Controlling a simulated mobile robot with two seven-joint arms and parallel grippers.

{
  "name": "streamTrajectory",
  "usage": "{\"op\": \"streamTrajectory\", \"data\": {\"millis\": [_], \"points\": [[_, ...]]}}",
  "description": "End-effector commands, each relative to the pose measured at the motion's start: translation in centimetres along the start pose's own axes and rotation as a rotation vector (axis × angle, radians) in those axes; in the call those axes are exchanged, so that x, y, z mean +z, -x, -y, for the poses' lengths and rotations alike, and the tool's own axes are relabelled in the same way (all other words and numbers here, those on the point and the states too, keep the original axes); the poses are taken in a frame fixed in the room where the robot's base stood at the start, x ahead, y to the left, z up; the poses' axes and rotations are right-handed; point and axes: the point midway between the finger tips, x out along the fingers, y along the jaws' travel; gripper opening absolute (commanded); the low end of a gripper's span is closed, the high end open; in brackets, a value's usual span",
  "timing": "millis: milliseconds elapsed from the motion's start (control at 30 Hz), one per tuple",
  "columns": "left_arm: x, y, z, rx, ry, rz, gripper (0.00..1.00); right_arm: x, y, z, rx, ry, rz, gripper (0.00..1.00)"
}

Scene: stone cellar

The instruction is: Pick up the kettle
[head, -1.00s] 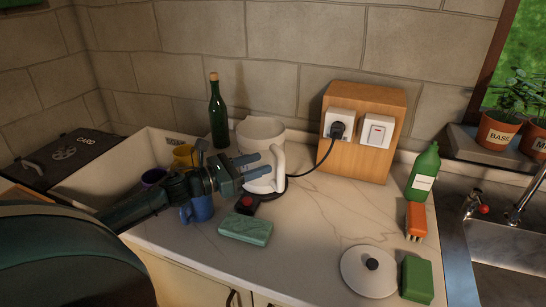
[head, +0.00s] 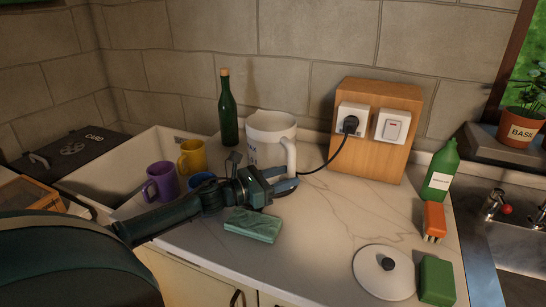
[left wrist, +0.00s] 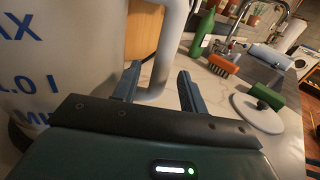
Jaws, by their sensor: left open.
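The kettle (head: 268,128) is a white upright jug on the worktop, with its handle (head: 291,154) on the right side. My left gripper (head: 288,183) is open and low at the handle, in front of the kettle. In the left wrist view the kettle body (left wrist: 62,60) with blue lettering fills the left side. There the handle (left wrist: 168,55) shows between the two open fingers of my left gripper (left wrist: 158,85); I cannot tell whether they touch it. The kettle's base is partly hidden by my gripper. My right gripper is not in view.
A green sponge block (head: 253,225) lies just in front of my left gripper. Purple (head: 161,184), yellow (head: 192,156) and blue mugs stand to the left, a green bottle (head: 228,115) behind. A black cord runs to the socket box (head: 375,130). A white lid (head: 370,275) lies front right.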

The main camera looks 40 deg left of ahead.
Motion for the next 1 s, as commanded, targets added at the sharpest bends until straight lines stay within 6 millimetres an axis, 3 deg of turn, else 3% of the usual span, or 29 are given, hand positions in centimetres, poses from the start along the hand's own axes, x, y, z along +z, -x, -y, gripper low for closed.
{"op": "streamTrajectory", "data": {"millis": [200, 500, 1000], "points": [[0.1, -2.1, 0.0, 0.002, 0.001, 0.001, 0.43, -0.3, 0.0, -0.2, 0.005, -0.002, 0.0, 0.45], [-0.1, -2.3, 0.0, 0.001, 0.001, 0.0, 0.42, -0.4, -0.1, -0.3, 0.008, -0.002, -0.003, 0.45], [0.0, -2.3, 0.0, 0.0, 0.001, 0.0, 0.01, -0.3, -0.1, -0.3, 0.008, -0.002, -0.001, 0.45]]}}
